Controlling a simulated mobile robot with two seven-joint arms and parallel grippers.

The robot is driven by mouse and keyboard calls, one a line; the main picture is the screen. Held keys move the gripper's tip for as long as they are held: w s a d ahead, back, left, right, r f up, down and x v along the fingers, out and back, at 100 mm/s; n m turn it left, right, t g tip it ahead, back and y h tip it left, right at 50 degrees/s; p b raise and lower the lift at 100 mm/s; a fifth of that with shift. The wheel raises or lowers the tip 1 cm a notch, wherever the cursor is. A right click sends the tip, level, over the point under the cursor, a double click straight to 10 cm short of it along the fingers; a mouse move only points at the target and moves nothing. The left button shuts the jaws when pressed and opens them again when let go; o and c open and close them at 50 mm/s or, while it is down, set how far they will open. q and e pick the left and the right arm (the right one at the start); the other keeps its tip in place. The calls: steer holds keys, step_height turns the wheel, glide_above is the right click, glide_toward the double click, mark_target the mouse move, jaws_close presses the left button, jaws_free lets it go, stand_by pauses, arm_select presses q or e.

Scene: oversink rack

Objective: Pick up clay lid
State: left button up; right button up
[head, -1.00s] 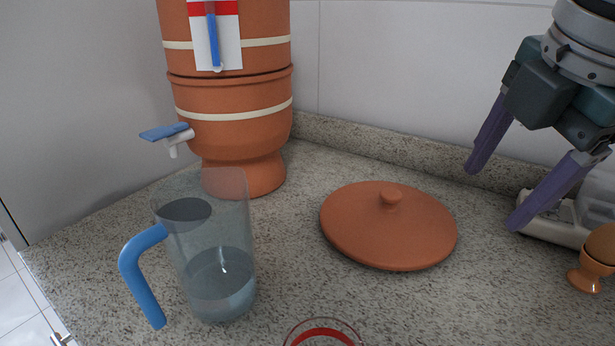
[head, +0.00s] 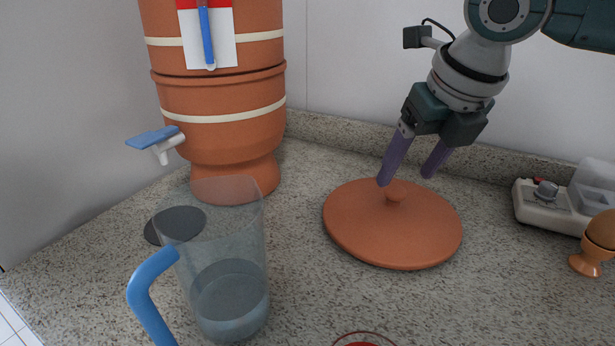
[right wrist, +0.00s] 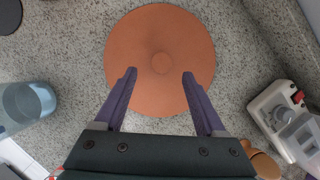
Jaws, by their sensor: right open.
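The clay lid (head: 375,235) is a flat round terracotta disc with a small round knob (head: 397,190) on top. It lies on the speckled counter in the middle of the head view. My right gripper (head: 406,178) is open and empty above the lid, pointing down, with its fingertips around the level of the knob in the picture. In the right wrist view the lid (right wrist: 140,45) is ahead of the fingers. The knob (right wrist: 160,63) lies just beyond the two fingertips (right wrist: 160,73), between their lines. My left gripper is not in view.
A clay water filter (head: 222,115) with a blue-handled tap stands at the back left. A clear jug with a blue handle (head: 148,290) and water stands front left. A white appliance (head: 545,207) and an egg in a cup (head: 590,255) are right. A red-rimmed glass (head: 362,340) is at the front edge.

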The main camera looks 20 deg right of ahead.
mark_target(397, 190)
steer(key=b+x, duration=0.1)
steer(key=x, duration=0.4)
steer(key=shift+d, duration=0.1)
jaws_close()
stand_by(0.4)
steer(key=shift+r, duration=0.1)
stand_by(0.8)
